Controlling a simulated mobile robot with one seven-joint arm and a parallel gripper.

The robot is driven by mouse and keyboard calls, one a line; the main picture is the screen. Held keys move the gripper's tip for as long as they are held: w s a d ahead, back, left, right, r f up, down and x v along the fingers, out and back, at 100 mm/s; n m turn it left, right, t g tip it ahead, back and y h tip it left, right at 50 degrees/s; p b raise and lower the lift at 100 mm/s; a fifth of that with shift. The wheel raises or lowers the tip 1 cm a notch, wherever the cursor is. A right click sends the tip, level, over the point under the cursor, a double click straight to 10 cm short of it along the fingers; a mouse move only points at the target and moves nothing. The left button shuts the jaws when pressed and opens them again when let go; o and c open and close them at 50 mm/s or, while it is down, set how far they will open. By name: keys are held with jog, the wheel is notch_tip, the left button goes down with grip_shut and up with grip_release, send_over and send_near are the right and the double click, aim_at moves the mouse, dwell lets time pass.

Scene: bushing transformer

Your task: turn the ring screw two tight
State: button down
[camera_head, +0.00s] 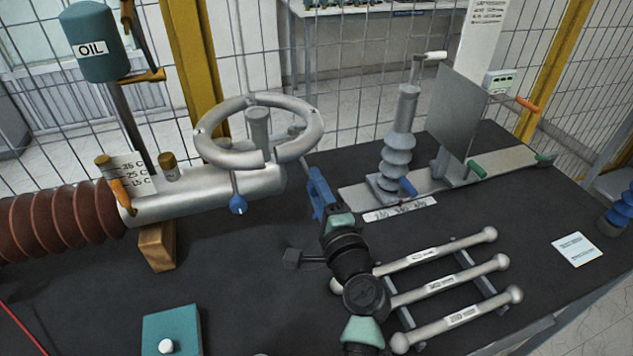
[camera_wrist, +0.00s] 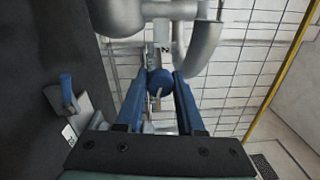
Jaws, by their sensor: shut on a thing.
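A grey ring (camera_head: 258,130) sits around a post above the silver cylinder of the bushing. One blue-knobbed ring screw (camera_head: 238,204) hangs from its front side, apart from my gripper. My gripper (camera_head: 314,174) is at the right of the ring. In the wrist view, my gripper (camera_wrist: 160,84) has its blue fingers shut on the blue knob of ring screw two (camera_wrist: 158,80), just below grey metal parts. A small mark like a "2" shows above this knob. In the head view this knob is hidden by the fingers, and the screw's thread is not clearly visible.
The silver cylinder (camera_head: 205,195) lies left of my gripper. A ribbed grey insulator (camera_head: 397,145) on a plate stands to the right. Several grey rods (camera_head: 450,285) lie on a rack at front right. A teal box with a white button (camera_head: 171,333) is at front left.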

jog(key=m+p, duration=0.3)
jog(key=m, duration=0.4)
jog(key=shift+m, duration=0.3)
jog(key=m+p, duration=0.2)
jog(key=m, duration=0.1)
jog(key=shift+m, duration=0.3)
jog(key=shift+m+p, duration=0.85)
jog(key=shift+m, duration=0.35)
jog(key=shift+f, duration=0.1)
jog(key=c, duration=0.5)
grip_release()
jog(key=shift+c, duration=0.2)
jog(key=v, duration=1.3)
jog(key=shift+a+r+b, duration=0.2)
jog(key=shift+r+b, duration=0.05)
jog(key=shift+b, duration=0.15)
